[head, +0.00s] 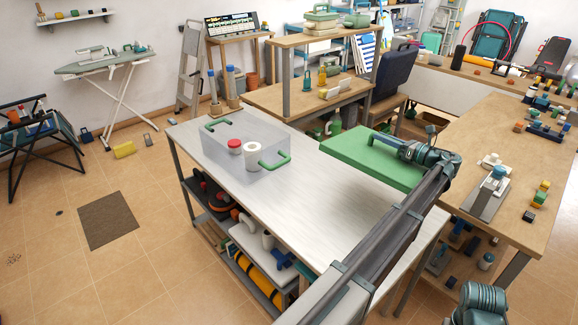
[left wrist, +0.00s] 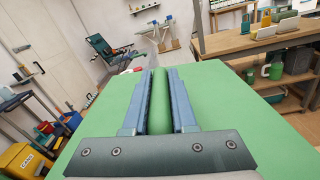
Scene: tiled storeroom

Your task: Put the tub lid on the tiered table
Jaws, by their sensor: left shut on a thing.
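The tub lid (head: 350,152) is a flat green slab held level above the far right part of the white table. My left gripper (head: 385,141) is shut on the lid's raised handle. In the left wrist view the green handle bar (left wrist: 159,100) sits between the fingers (left wrist: 160,75), with the lid (left wrist: 235,125) spreading out on both sides. The tiered table (head: 262,98), wooden with a raised upper shelf (head: 330,37), stands at the back, beyond the white table. My right gripper is not clearly seen; only part of my right arm (head: 480,302) shows at the bottom right.
The white table (head: 300,210) holds a clear tub (head: 215,160) with green handles; a red-lidded jar and a white roll are in it. On the tiered table's lower level stand green and yellow items (head: 322,76); boxes (head: 320,18) stand on its upper shelf. A cluttered wooden bench (head: 480,130) is at right.

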